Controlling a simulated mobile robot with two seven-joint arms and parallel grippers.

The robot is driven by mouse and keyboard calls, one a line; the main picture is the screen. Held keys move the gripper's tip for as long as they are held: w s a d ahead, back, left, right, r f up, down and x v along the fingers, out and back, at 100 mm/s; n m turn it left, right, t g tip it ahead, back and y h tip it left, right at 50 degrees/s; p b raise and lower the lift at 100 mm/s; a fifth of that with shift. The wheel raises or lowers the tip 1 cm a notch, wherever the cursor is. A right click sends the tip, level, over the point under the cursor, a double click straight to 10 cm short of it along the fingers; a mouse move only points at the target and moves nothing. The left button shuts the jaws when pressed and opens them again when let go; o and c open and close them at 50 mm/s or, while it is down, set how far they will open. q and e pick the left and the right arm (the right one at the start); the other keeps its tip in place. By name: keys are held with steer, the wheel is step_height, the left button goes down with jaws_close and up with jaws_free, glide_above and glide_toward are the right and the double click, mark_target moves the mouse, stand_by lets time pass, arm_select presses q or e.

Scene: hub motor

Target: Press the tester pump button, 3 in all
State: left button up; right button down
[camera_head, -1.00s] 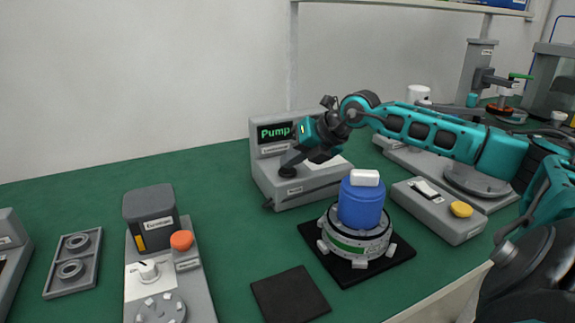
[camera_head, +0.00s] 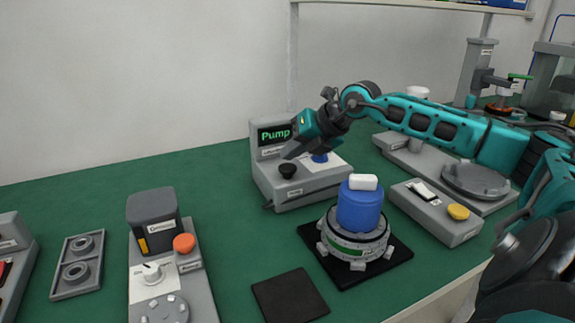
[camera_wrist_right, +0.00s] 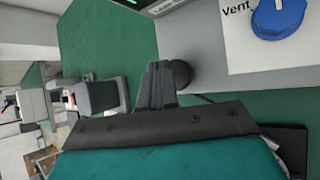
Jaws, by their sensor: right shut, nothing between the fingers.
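The grey tester (camera_head: 300,190) stands at the back of the green bench, and its screen (camera_head: 275,134) reads "Pump" in green. Its black round button (camera_head: 287,171) is on the tester's top at the left; in the wrist view the button (camera_wrist_right: 183,74) shows behind the fingers. A blue knob (camera_head: 320,157) sits to the right of it, labelled "Vent" in the wrist view (camera_wrist_right: 278,16). My right gripper (camera_head: 290,152) is shut and empty, a little above the button and apart from it. My left gripper is not in view.
A blue-topped hub motor (camera_head: 359,210) stands on a black mat (camera_head: 311,238) in front of the tester. A grey box with a yellow button (camera_head: 458,212) is to its right. A grey station with an orange button (camera_head: 184,243) is at the left.

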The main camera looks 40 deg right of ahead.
mark_target(292, 168)
step_height(292, 168, up, 5)
steer(key=p, duration=0.4)
stand_by(0.8)
